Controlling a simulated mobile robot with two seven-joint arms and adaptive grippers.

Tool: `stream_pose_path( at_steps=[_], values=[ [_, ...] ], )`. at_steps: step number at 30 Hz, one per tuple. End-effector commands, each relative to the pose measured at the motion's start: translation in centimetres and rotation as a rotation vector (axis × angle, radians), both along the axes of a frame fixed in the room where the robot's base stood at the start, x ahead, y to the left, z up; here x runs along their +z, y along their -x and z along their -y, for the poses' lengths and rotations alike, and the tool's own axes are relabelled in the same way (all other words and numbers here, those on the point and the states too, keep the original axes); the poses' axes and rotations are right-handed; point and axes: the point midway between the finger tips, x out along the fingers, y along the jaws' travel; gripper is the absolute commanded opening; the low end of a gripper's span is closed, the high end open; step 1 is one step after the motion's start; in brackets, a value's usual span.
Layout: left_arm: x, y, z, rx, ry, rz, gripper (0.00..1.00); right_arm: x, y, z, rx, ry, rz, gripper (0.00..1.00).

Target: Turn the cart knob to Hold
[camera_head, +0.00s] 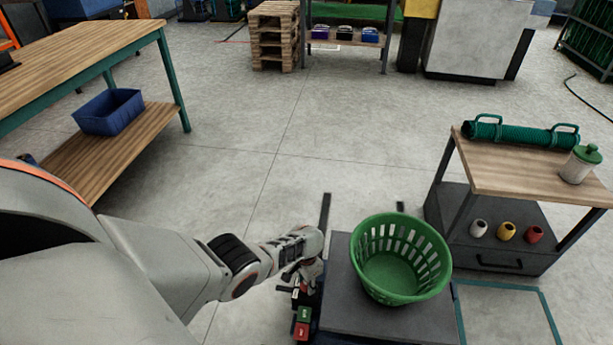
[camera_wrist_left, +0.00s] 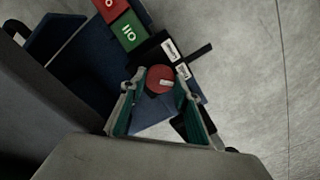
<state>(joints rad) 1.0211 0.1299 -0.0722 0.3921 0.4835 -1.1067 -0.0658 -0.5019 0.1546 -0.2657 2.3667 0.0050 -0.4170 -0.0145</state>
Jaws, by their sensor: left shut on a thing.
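The cart knob (camera_wrist_left: 154,76) is a round red knob with a short white pointer mark, seen in the left wrist view. My left gripper (camera_wrist_left: 161,83) is shut on it, one finger on each side. The pointer lies roughly sideways, towards the right of that view. Two small white labels (camera_wrist_left: 170,50) sit on black plates beside the knob; I cannot read them surely. In the head view my left gripper (camera_head: 305,273) reaches down at the left side of the cart (camera_head: 345,318), and its fingers and the knob are mostly hidden there. My right gripper is not in view.
A green button block (camera_head: 304,313) and a red one (camera_head: 301,331) sit close to the knob. A green basket (camera_head: 390,262) stands on the cart. A wooden-topped trolley (camera_head: 500,178) is at the right, a workbench (camera_head: 85,50) at the left. The floor between is clear.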

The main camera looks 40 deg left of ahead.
Motion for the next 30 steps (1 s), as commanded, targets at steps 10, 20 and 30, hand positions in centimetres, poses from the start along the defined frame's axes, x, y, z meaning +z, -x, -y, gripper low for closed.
stream_pose_path(
  at_steps=[10, 20, 30],
  values=[
    [-0.2, 0.2, 0.1, -0.001, 0.0, -0.003, 0.48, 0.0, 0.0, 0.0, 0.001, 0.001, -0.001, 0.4],
    [0.1, 0.0, 0.1, 0.001, 0.001, 0.001, 0.48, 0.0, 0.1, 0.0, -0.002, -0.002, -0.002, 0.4],
    [1.8, -0.1, 0.2, -0.001, 0.003, 0.0, 0.48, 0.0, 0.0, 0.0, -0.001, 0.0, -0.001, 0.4]
  ],
)
